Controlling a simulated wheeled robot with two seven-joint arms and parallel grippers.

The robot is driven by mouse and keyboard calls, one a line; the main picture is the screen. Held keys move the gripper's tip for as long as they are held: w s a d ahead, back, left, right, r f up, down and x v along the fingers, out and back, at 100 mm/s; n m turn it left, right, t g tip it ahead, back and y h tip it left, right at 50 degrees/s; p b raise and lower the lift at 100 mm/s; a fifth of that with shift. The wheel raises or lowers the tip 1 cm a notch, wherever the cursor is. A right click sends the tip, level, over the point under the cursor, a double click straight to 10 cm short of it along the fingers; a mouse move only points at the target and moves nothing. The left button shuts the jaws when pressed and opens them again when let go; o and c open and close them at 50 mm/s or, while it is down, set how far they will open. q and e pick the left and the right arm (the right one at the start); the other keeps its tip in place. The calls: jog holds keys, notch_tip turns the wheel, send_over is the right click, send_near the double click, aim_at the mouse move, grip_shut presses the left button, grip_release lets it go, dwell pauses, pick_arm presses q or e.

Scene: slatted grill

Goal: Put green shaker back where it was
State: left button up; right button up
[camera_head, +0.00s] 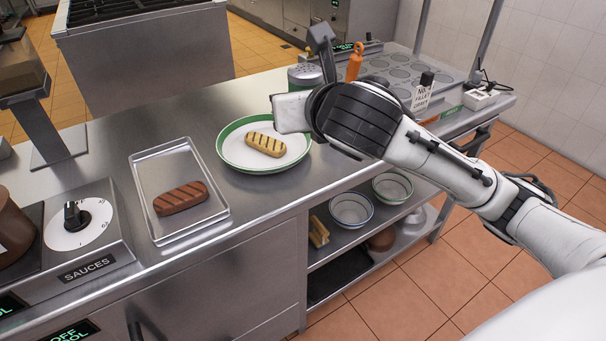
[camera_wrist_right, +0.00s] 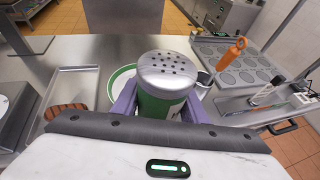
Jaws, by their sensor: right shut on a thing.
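The green shaker (camera_wrist_right: 165,98) has a grey perforated metal top and a green body. It stands upright between the purple fingers of my right gripper (camera_wrist_right: 160,108), which is shut on it. In the head view the shaker's top (camera_head: 304,74) shows behind my right gripper (camera_head: 312,88); its lower part is hidden. I cannot tell whether its base touches the counter. My left gripper is not in view.
A green-rimmed plate (camera_head: 228,150) with a grilled bun lies beside the gripper. A metal tray (camera_head: 147,165) with a grilled sausage is at left. Bowls (camera_head: 352,207) sit on the lower shelf.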

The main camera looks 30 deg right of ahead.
jog(key=w+d+f+m+g+h+b, duration=0.1)
jog(key=w+d+f+m+g+h, duration=0.15)
jog(key=w+d+f, duration=0.3)
jog(key=m+h+b, duration=0.1)
jog(key=m+h, duration=0.2)
jog(key=h, duration=0.1)
send_over(328, 164)
jog(key=shift+g+y, duration=0.25)
jog(key=shift+g, duration=0.1)
notch_tip(328, 164, down, 10)
jog(key=shift+d+r, duration=0.1)
notch_tip(328, 164, down, 4)
jog(key=shift+f+b, duration=0.15)
jog(key=shift+b, duration=0.2)
jog(key=o, duration=0.8)
jog(key=shift+f, duration=0.15)
